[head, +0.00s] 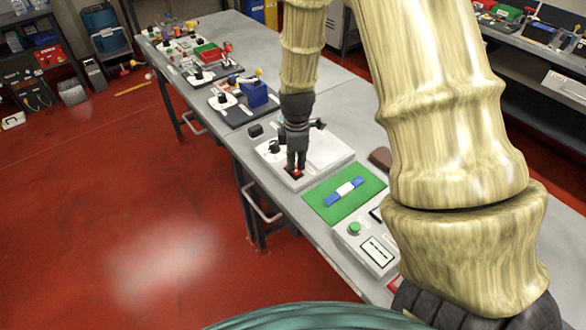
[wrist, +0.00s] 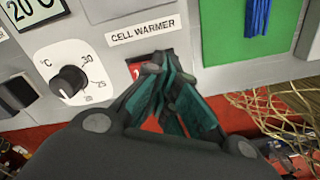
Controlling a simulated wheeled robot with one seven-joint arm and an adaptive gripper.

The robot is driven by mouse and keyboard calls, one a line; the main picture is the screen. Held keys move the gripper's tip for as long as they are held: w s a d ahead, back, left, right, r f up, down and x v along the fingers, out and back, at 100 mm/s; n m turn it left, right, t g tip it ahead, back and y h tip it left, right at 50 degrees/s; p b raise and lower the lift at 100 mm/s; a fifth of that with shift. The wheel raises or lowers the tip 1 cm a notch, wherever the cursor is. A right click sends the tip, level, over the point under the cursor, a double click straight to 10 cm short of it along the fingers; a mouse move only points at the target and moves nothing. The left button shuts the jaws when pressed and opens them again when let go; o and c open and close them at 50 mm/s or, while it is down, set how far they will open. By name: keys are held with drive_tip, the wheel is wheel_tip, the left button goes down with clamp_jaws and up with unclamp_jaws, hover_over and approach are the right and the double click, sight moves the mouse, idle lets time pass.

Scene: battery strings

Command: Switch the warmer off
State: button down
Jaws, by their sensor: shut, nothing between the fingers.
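The cell warmer (head: 328,150) is a flat white box on the bench, and its "CELL WARMER" label (wrist: 143,32) shows in the wrist view. A red switch in a black frame (wrist: 136,70) sits just below the label, mostly hidden by my fingers; its position cannot be read. Left of it are a black dial (wrist: 69,81) marked in °C and part of a "20°C" plate (wrist: 33,10). My gripper (head: 295,167) is shut and empty, pointing down with its fingertips at the switch. It also shows in the wrist view (wrist: 160,68); contact cannot be told.
A panel with a green button (head: 355,228) is nearer. Several tools and parts stand farther along the bench. The red floor on the left is open.

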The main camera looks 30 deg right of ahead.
sight(296, 169)
drive_tip(key=shift+f, duration=0.45)
idle(0.4)
drive_tip(key=shift+r+p, duration=2.75)
drive_tip(key=shift+r, duration=0.8)
drive_tip(key=shift+f, duration=0.1)
